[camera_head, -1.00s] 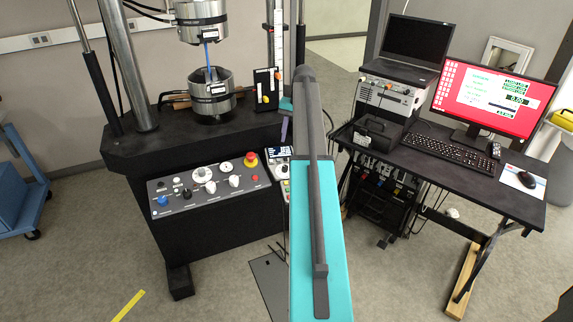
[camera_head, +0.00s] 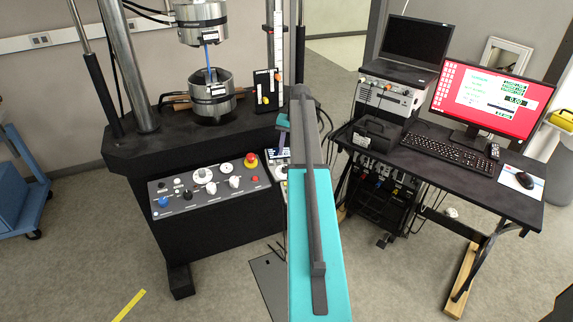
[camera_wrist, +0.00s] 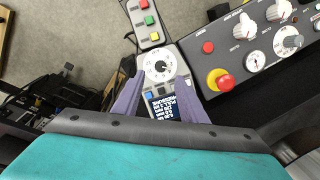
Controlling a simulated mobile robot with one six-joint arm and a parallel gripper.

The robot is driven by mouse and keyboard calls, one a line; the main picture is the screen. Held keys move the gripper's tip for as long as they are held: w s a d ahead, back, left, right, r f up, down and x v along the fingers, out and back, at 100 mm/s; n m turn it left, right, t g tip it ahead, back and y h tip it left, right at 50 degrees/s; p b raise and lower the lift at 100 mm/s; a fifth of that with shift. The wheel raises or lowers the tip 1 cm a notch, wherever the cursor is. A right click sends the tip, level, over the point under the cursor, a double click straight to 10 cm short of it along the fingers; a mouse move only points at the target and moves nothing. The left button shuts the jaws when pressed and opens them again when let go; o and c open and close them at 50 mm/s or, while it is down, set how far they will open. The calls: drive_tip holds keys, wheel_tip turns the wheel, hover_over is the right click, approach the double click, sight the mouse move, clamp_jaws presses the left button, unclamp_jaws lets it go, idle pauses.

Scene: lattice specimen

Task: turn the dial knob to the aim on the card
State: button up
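A white round dial with a dark knob (camera_wrist: 160,66) at its centre sits on a small pale handset in the wrist view. A dark blue panel with white upside-down text (camera_wrist: 168,106) lies just below it; I cannot tell if this is a card or a display. My gripper (camera_wrist: 156,88) has two purple fingers spread apart, one on each side of the handset's lower part, with nothing held between them. I cannot tell whether they touch it. In the head view the handset (camera_head: 281,172) is partly hidden by my teal arm, and only a bit of purple finger shows.
The black control panel (camera_head: 208,187) with knobs and a red emergency button (camera_wrist: 219,80) stands close to the handset. A grey box with green, red and yellow buttons (camera_wrist: 150,22) lies beyond the dial. A desk (camera_head: 470,175) with a monitor stands on the right.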

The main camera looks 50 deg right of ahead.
sight(285, 167)
drive_tip(key=shift+w+a+f+p, duration=0.1)
drive_tip(key=shift+w+f+p, duration=0.15)
drive_tip(key=shift+f, duration=1.05)
drive_tip(key=shift+w+a+f+p, duration=0.1)
drive_tip(key=shift+f+p, duration=0.25)
drive_tip(key=shift+f, duration=0.9)
drive_tip(key=shift+w+a+f+p, duration=0.1)
drive_tip(key=shift+w+f+p, duration=0.15)
drive_tip(key=shift+f, duration=1.05)
drive_tip(key=shift+s, duration=0.1)
clamp_jaws()
drive_tip(key=shift+n, duration=0.3)
drive_tip(key=shift+n+g+h+b, duration=0.3)
drive_tip(key=shift+n+b, duration=0.6)
drive_tip(key=shift+n, duration=0.7)
unclamp_jaws()
drive_tip(key=shift+a, duration=0.1)
